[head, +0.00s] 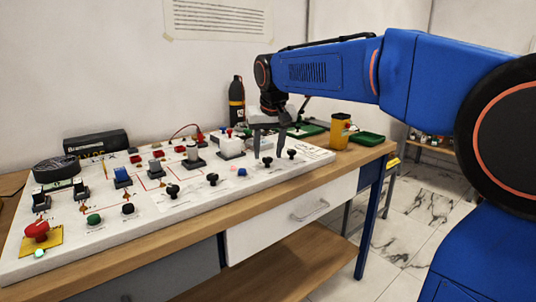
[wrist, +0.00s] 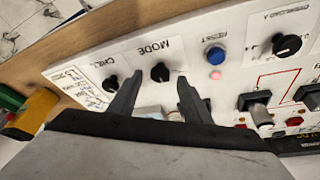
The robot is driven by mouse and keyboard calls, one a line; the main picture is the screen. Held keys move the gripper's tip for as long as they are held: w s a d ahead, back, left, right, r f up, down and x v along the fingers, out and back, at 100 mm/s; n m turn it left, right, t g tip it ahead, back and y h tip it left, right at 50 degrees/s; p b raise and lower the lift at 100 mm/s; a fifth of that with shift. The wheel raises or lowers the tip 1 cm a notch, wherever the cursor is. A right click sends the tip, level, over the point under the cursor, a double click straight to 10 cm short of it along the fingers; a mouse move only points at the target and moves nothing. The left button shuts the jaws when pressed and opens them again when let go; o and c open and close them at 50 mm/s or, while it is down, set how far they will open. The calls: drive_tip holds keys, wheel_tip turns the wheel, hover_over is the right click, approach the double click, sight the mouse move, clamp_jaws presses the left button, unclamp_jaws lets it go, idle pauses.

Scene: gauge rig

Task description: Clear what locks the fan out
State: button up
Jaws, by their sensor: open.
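The white control board (head: 200,205) lies on the wooden bench. My gripper (head: 267,155) is open above its right front part. In the wrist view the fingertips (wrist: 160,80) stand either side of the black MODE knob (wrist: 160,72); I cannot tell whether they touch anything. A blue button labelled RESET (wrist: 215,56) is beside them, with a glowing red lamp (wrist: 215,75) next to it. The black OVERLOAD A knob (wrist: 287,45) is further right, the CHILL knob (wrist: 110,83) left. No part is clearly labelled as the fan's.
A red mushroom button (head: 36,230) on a yellow base sits at the board's near left corner, beside a lit green lamp (head: 40,252).

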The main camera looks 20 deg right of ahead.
drive_tip(key=shift+x, duration=0.8)
drive_tip(key=c, duration=1)
drive_tip(key=shift+n, duration=0.3)
drive_tip(key=n+y, duration=0.1)
drive_tip(key=n, duration=0.1)
drive_tip(key=n+y, duration=0.1)
drive_tip(key=n, duration=0.1)
drive_tip(key=shift+d, duration=0.2)
drive_tip(key=n, duration=0.2)
drive_tip(key=n+g+y, duration=0.1)
drive_tip(key=n, duration=0.2)
drive_tip(key=shift+w+d+y, duration=0.15)
drive_tip(key=shift+y, duration=0.15)
drive_tip(key=shift+n, duration=0.3)
